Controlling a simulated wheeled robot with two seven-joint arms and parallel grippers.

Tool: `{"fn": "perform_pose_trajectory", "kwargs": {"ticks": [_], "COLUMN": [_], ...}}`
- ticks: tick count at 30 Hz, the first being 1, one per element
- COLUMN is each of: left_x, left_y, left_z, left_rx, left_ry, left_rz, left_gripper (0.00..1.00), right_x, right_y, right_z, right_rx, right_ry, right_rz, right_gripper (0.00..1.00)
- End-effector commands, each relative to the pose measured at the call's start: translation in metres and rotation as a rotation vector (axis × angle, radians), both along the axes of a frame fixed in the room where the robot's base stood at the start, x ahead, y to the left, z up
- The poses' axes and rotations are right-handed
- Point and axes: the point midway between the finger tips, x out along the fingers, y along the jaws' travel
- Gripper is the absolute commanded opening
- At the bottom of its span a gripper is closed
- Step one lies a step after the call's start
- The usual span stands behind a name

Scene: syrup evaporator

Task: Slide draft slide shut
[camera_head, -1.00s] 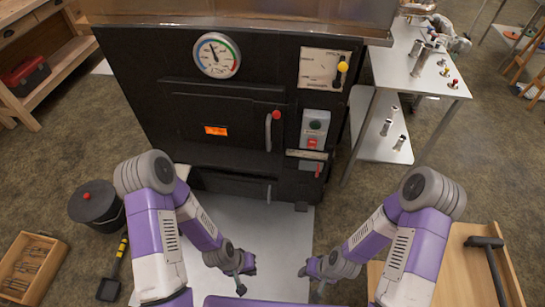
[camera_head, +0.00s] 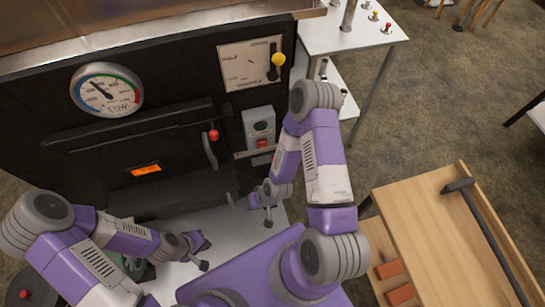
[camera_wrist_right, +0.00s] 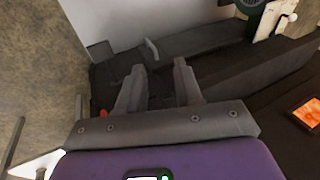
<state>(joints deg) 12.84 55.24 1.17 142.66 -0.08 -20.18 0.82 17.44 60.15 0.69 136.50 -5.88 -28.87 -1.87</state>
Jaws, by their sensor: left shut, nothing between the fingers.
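The black evaporator front (camera_head: 130,155) fills the left of the head view. Below its button box (camera_head: 259,128) a pale label strip (camera_head: 254,153) shows. The red-handled slide seen under it earlier is now hidden behind my right arm. In the right wrist view, a small red piece (camera_wrist_right: 103,112) shows beside one finger; I cannot tell if they touch. My right gripper (camera_head: 268,217) is open and empty low before the evaporator; its spread fingers show in the wrist view (camera_wrist_right: 160,66). My left gripper (camera_head: 204,254) is shut and empty, farther left.
A door handle with red knob (camera_head: 211,145) and a yellow knob on a scale plate (camera_head: 250,66) stick out from the front. A white floor plate (camera_head: 225,228) lies below. A wooden bench (camera_head: 440,240) with a hammer-like tool stands right. A white table (camera_head: 345,28) stands behind.

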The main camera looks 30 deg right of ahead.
Motion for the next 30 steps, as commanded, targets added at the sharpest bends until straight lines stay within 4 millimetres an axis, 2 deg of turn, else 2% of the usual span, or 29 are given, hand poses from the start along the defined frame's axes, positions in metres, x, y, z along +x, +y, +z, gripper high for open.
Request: {"fn": "perform_pose_trajectory", "kwargs": {"ticks": [1, 3, 6, 10, 15, 22, 26, 30], "left_x": [-0.001, -0.001, -0.001, -0.001, -0.001, -0.001, -0.001, -0.001], "left_y": [0.0, 0.0, 0.0, 0.0, 0.0, 0.0, 0.0, 0.0], "left_z": [-0.01, -0.019, -0.032, -0.046, -0.059, -0.065, -0.069, -0.077], "left_rx": [0.0, 0.0, 0.0, 0.0, 0.0, 0.001, 0.001, 0.001], "left_ry": [0.001, 0.002, 0.003, 0.002, 0.002, 0.001, 0.001, 0.001], "left_rz": [0.001, 0.0, 0.001, 0.0, 0.0, 0.001, 0.001, 0.001], "left_gripper": [0.0, 0.0, 0.0, 0.0, 0.0, 0.0, 0.0, 0.0], "right_x": [0.023, 0.059, 0.101, 0.124, 0.116, 0.1, 0.112, 0.135], "right_y": [-0.014, -0.037, -0.077, -0.126, -0.164, -0.181, -0.182, -0.183], "right_z": [-0.029, -0.061, -0.102, -0.133, -0.148, -0.148, -0.147, -0.148], "right_rx": [-0.017, -0.051, -0.126, -0.243, -0.372, -0.455, -0.461, -0.461], "right_ry": [-0.091, -0.262, -0.534, -0.857, -1.157, -1.342, -1.359, -1.358], "right_rz": [-0.016, -0.031, -0.055, -0.088, -0.125, -0.151, -0.152, -0.151], "right_gripper": [0.35, 0.35, 0.35, 0.35, 0.35, 0.35, 0.35, 0.35]}}
